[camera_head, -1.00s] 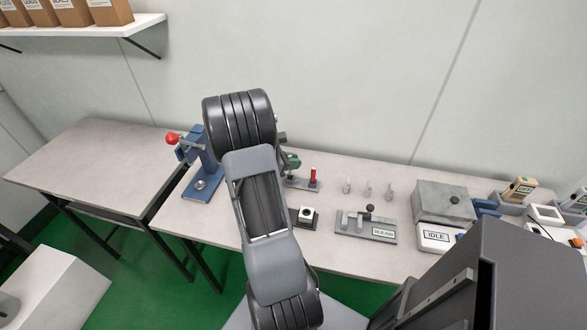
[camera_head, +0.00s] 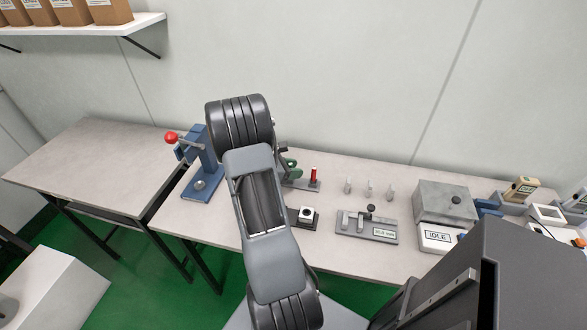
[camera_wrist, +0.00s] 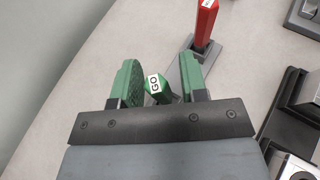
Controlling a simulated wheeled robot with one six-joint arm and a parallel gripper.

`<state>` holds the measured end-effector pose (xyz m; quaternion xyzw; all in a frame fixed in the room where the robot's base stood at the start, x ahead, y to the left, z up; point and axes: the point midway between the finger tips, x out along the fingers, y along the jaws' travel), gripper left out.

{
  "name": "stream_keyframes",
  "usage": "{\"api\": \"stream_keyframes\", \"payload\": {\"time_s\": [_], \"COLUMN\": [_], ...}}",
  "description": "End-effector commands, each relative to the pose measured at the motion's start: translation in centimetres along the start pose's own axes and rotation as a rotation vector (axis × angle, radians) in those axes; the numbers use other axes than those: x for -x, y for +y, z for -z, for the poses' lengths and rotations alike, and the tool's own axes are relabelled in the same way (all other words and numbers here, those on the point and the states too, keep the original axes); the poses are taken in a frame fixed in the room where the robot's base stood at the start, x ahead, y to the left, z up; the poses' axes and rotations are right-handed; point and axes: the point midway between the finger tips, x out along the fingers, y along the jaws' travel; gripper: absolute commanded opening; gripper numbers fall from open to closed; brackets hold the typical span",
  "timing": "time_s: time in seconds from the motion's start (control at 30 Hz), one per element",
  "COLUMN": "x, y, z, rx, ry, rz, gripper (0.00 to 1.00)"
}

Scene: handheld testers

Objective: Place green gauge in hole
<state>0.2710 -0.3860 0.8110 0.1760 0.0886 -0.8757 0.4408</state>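The green gauge (camera_wrist: 157,88), with a white "GO" label, stands by the grey stand in the wrist view. My gripper (camera_wrist: 160,80) has green-padded fingers on both sides of the gauge. Gaps show between the gauge and the fingers, so the gripper looks open; how deep the gauge sits between them is unclear. In the head view my arm mostly hides the gauge, and a green finger (camera_head: 291,168) shows beside it. A light block with a dark hole (camera_head: 306,215) sits on a black base right of my arm; in the wrist view it is partly cut off (camera_wrist: 292,166).
A red gauge (camera_head: 313,175) stands upright on the grey stand (camera_wrist: 207,60). Several small metal parts (camera_head: 370,189), a grey fixture (camera_head: 352,232) and a grey box (camera_head: 445,202) lie to the right. A blue press (camera_head: 203,172) with a red knob stands left. The left table (camera_head: 90,160) is clear.

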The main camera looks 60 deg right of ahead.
Motion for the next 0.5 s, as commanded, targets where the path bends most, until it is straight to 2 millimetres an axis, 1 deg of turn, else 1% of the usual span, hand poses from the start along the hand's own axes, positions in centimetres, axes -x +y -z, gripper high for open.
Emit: {"api": "stream_keyframes", "payload": {"time_s": [0.23,0.33,0.43,0.5], "x": [0.0,0.2,1.4,2.6], "y": [0.0,0.0,0.1,0.1], "z": [0.0,-0.5,-0.4,-0.3], "rx": [0.0,-0.001,0.0,0.001], "ry": [0.0,0.0,0.0,0.001], "rz": [0.0,-0.001,-0.004,-0.005], "gripper": [0.44,0.44,0.44,0.44]}}
